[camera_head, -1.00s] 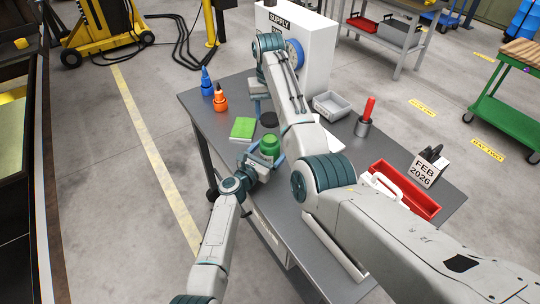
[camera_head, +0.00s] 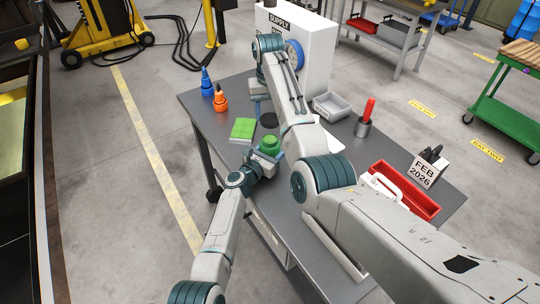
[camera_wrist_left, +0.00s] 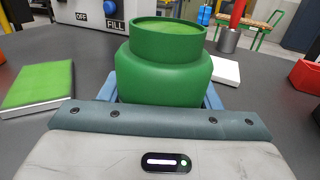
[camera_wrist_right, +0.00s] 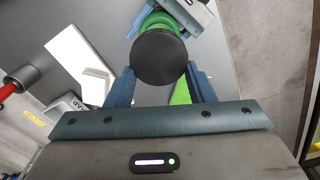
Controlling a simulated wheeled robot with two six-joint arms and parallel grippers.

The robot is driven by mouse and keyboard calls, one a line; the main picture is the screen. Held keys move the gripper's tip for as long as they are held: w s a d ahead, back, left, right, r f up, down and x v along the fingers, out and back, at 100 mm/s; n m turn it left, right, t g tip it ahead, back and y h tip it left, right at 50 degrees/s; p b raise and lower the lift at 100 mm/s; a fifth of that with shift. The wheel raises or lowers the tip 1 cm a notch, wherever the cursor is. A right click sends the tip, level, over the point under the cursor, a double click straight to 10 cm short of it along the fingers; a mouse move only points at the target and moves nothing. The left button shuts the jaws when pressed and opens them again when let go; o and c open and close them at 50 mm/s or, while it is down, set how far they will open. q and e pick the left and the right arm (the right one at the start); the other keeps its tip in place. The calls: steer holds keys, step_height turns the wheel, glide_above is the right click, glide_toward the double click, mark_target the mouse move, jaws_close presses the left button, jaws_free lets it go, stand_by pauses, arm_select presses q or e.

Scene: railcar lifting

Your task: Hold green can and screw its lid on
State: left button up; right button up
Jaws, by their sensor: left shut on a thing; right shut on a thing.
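The green can (camera_head: 269,144) stands upright in my left gripper (camera_head: 268,154), which is shut on it. In the left wrist view the can (camera_wrist_left: 164,70) has a wide body and a narrower neck with nothing on top. My right gripper (camera_wrist_right: 161,86) is shut on a round black lid (camera_wrist_right: 159,56). In the head view the lid (camera_head: 269,120) shows beyond the can, apart from it in the picture. In the right wrist view the lid covers part of the can (camera_wrist_right: 158,19); their height gap is unclear. My right arm partly hides its gripper in the head view.
A green pad (camera_head: 243,128) lies left of the lid on the grey table (camera_head: 205,115). Orange (camera_head: 220,100) and blue (camera_head: 206,82) bottles stand behind it. A white supply box (camera_head: 300,45) stands at the back. A grey bin (camera_head: 331,105), red-handled tool holder (camera_head: 364,120) and red tray (camera_head: 405,190) are to the right.

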glide_above(269, 135)
steer(key=shift+s+f, duration=0.1)
steer(key=shift+f, duration=2.35)
steer(key=shift+f, duration=0.1)
steer(key=shift+f, duration=0.8)
steer(key=shift+f, duration=0.55)
